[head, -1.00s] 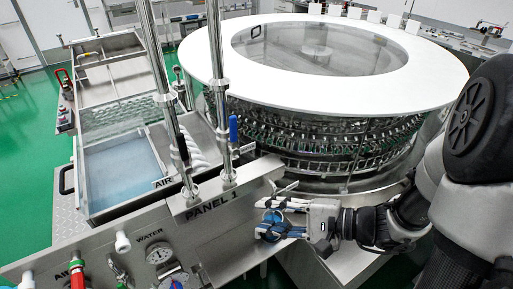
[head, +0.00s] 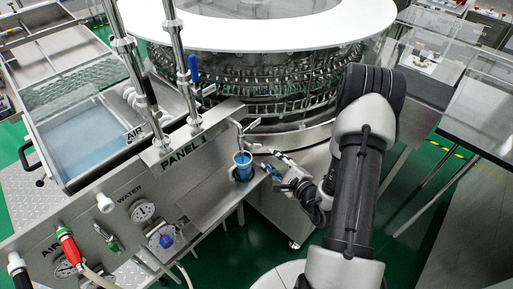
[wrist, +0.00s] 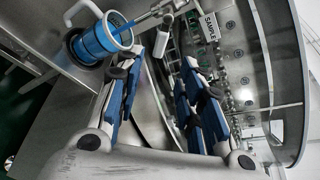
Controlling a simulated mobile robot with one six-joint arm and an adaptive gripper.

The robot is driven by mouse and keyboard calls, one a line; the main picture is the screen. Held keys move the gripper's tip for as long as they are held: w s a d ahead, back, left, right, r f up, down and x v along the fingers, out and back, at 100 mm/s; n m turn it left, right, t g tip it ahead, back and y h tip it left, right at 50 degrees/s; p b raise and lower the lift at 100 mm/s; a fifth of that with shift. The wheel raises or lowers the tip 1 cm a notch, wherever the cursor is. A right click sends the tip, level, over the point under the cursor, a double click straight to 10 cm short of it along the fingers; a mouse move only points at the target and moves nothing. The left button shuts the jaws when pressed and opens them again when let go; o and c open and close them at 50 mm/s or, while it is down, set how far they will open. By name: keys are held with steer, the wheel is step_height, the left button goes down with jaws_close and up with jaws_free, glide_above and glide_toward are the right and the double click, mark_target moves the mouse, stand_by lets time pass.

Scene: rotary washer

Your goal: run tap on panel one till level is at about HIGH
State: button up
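A blue jug (head: 243,169) with a pale rim stands upright on a small ledge of panel one, beneath a metal tap (head: 238,127). In the wrist view the jug (wrist: 97,41) lies at upper left, its mouth toward the tap spout. A thin blue streak between spout and jug looks like running water. The level in the jug cannot be read. A SAMPLE label (wrist: 208,27) shows near the tap. My gripper (head: 273,170) is just right of the jug and apart from it. In the wrist view its blue-padded fingers (wrist: 158,88) are spread and empty.
Panel one (head: 183,153) carries gauges (head: 142,210), valves and hoses at lower left. A blue-handled lever (head: 193,68) stands above it. The round washer with its white top ring (head: 270,37) lies behind. Open green floor (head: 410,200) is at the right.

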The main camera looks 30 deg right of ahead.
mark_target(258, 147)
steer(key=b+x, duration=0.2)
steer(key=x, duration=0.9)
steer(key=shift+w, duration=0.35)
jaws_close()
